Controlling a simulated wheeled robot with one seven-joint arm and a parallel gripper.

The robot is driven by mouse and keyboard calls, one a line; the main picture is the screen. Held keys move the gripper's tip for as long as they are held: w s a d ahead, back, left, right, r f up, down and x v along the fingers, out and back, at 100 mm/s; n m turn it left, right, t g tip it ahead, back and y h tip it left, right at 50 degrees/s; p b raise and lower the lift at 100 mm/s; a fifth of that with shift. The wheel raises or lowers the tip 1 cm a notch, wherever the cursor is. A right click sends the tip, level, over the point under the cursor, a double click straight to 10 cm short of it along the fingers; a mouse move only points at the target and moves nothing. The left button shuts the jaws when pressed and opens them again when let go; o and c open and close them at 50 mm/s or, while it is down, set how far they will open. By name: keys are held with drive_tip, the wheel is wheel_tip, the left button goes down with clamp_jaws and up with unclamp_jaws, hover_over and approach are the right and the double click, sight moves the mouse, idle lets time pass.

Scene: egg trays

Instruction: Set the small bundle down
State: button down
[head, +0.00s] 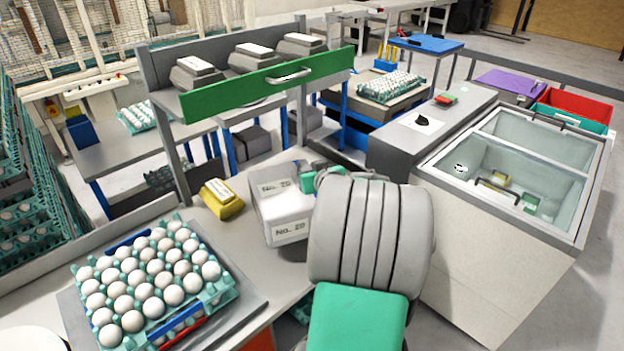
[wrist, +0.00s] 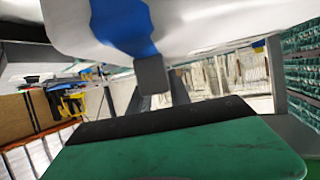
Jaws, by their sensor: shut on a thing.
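A white bundle (head: 272,212) with "No. 20" labels on its top and front is beside the left side of my arm in the head view. My gripper (head: 318,178) is at its right, mostly hidden behind my thick grey wrist, with a teal part showing against it. In the wrist view, a white surface with a blue band (wrist: 120,25) fills the top, just beyond a green and black part of my gripper. The gripper is shut on the bundle. A dark patch lies under the bundle; whether it touches the grey bench (head: 262,262) cannot be told.
A yellow block (head: 221,199) stands just left of the bundle. An egg tray (head: 226,290) full of white eggs is at the front left. A shelf with a green front board (head: 265,84) stands behind. A glass-lidded chest (head: 525,165) is at the right.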

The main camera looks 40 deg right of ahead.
drive_tip(key=shift+w+d+f, duration=0.25)
drive_tip(key=shift+d+f, duration=0.3)
drive_tip(key=shift+f, duration=0.05)
drive_tip(key=shift+w+d+f, duration=0.2)
drive_tip(key=shift+d+f, duration=0.3)
drive_tip(key=shift+f, duration=0.05)
wheel_tip(320, 180, down, 3)
drive_tip(key=shift+w+d+f+p, duration=0.1)
drive_tip(key=shift+f+p, duration=0.05)
drive_tip(key=shift+p, duration=0.7)
drive_tip(key=c, duration=1.7)
unclamp_jaws()
drive_tip(key=shift+f, duration=0.2)
drive_tip(key=o, duration=0.5)
drive_tip(key=shift+r, duration=0.1)
